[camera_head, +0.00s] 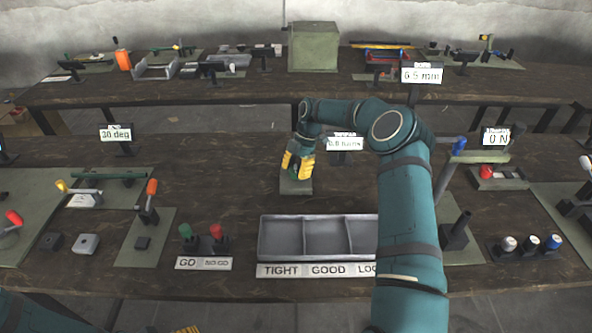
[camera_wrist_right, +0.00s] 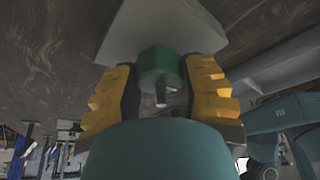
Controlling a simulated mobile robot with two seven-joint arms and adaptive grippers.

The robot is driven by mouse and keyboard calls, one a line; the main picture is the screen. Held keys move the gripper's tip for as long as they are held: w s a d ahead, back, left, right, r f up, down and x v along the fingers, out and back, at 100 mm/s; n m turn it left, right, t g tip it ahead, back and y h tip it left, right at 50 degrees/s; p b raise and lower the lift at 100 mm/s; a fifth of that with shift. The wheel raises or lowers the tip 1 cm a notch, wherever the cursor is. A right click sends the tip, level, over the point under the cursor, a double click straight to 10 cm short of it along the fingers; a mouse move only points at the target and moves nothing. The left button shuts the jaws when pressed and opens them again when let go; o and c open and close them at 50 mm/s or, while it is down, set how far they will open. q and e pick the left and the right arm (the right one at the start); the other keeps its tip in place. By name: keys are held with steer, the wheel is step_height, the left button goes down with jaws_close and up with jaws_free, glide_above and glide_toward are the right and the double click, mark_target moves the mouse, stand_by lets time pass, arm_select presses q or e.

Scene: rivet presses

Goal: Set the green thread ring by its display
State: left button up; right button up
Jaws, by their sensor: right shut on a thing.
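The green thread ring (camera_wrist_right: 160,66) sits on a pale base plate (camera_wrist_right: 150,30) in the right wrist view, with a short grey stem at its middle. In the head view this plate (camera_head: 296,188) lies on the middle of the front bench. My right gripper (camera_head: 297,166) points down over it, its yellow fingers shut on the ring from both sides; the ring is mostly hidden there. The display (camera_head: 344,143) stands just right of the gripper and seems to read 0.0 turns. Only a yellow bit of my left gripper (camera_head: 187,330) shows at the bottom edge.
A grey three-part tray (camera_head: 308,217) labelled TIGHT, GOOD and a partly hidden word stands in front. GO and NO-GO gauges (camera_head: 203,241) stand left of it. Other displays (camera_head: 115,133) and fixtures fill both sides. The bench left of the gripper is clear.

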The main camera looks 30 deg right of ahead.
steer(key=shift+s+a+f, duration=0.1)
steer(key=shift+f, duration=0.1)
steer(key=o, duration=1.2)
steer(key=shift+r, duration=0.1)
steer(key=v, duration=1.2)
